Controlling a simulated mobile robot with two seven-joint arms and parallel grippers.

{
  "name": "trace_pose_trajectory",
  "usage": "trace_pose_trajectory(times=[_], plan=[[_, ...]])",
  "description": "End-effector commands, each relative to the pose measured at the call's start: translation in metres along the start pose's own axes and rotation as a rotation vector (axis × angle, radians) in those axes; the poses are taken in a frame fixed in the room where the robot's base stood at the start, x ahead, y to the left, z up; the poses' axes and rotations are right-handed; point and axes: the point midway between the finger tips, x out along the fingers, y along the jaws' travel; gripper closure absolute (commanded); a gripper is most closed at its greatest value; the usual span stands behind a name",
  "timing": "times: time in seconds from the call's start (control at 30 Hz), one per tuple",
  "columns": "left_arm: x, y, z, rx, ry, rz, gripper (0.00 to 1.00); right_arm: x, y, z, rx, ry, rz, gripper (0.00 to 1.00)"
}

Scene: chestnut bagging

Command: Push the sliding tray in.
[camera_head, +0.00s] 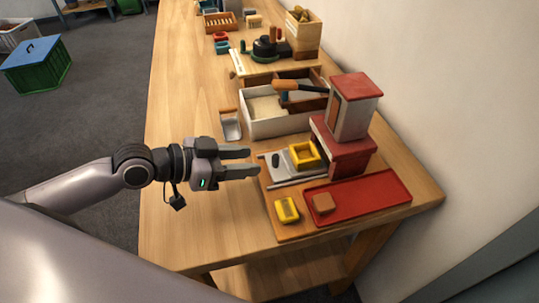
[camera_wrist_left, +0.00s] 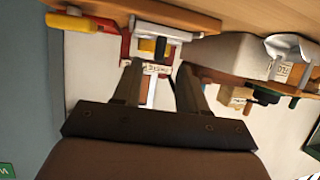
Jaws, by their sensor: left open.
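The sliding tray (camera_head: 282,172) is a light grey plate on rails, sticking out to the left from a red and white machine (camera_head: 352,110). A yellow square box (camera_head: 305,154) and a small dark knob (camera_head: 275,160) are on it. My left gripper (camera_head: 255,162) is open and empty, its fingers pointing right at the tray's left end. I cannot tell if they touch it. In the left wrist view the gripper (camera_wrist_left: 158,75) shows both fingers apart, with the pale tray (camera_wrist_left: 165,30) beyond them. My right gripper is not in view.
A white bin (camera_head: 270,125) with a handled tool and a metal scoop (camera_head: 230,125) stand behind. The table's left part is clear.

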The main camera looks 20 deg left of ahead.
Motion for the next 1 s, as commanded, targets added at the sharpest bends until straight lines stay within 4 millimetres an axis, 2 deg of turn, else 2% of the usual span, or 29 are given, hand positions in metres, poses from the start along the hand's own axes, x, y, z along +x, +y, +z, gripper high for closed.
trace_pose_trajectory(times=[0.5,0.93,0.97,1.0], plan=[[0.055,0.000,-0.001,0.004,0.001,-0.001,0.58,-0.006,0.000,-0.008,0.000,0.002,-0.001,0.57],[0.062,0.000,0.000,0.007,0.000,-0.001,0.58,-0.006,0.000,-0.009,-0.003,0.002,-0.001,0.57],[0.062,0.000,0.000,0.007,0.000,-0.001,0.64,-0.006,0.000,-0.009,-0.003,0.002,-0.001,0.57],[0.062,0.000,0.000,0.007,0.000,-0.001,0.77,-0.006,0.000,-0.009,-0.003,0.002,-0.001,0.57]])
